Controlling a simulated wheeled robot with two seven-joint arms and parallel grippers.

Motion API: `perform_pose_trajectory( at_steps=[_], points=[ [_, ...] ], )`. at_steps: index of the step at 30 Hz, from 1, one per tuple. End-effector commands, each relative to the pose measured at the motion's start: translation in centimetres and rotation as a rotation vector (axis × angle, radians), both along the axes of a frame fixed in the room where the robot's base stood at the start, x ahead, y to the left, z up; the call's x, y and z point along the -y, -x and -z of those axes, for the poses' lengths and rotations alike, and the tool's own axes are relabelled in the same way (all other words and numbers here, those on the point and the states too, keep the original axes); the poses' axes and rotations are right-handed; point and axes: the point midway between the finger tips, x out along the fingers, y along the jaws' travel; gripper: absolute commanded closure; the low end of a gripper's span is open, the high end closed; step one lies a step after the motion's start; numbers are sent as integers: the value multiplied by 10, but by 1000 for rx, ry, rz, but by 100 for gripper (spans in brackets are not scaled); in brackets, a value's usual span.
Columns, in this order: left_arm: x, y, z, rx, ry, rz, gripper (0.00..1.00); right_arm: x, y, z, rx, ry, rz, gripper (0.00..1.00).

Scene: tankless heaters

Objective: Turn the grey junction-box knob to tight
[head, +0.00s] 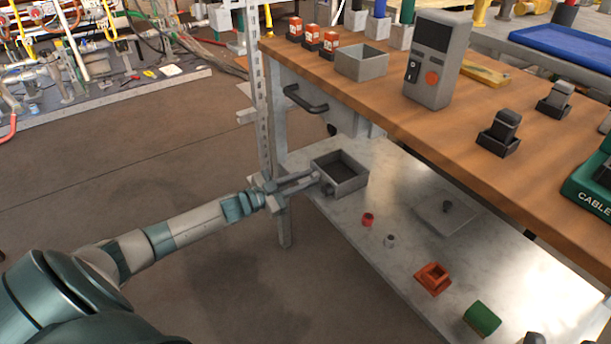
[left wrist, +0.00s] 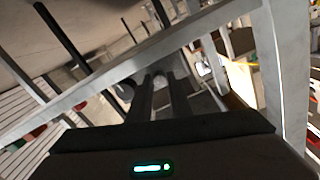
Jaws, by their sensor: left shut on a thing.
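The grey open-topped junction box (head: 352,184) sits on the lower shelf of the workbench, near its left end. Its small grey knob (head: 328,188) is on the side facing my arm and is partly hidden by my fingers. My left gripper (head: 318,181) reaches in from the left with its two long fingers shut on the knob. In the left wrist view the two dark fingers (left wrist: 161,92) point ahead with a round grey piece between their tips. The knob's turn position is too small to tell. My right gripper is not in view.
A metal post (head: 262,90) stands just behind my left gripper. The wooden bench top (head: 400,115) overhangs the shelf (head: 385,205).

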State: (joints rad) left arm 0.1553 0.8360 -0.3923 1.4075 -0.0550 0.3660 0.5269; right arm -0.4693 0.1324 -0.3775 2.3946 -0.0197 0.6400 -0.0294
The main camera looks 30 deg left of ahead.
Motion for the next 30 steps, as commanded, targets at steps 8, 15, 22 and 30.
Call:
perform_pose_trajectory(
  at_steps=[8,15,22,30],
  points=[
    [1,0,-2,100,-240,1,100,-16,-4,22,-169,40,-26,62],
    [1,0,-2,188,-452,1,100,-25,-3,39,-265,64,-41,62],
    [1,0,-1,273,-654,2,100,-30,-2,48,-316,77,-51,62],
    [2,1,-1,369,-889,2,100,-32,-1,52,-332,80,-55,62]
  ],
)
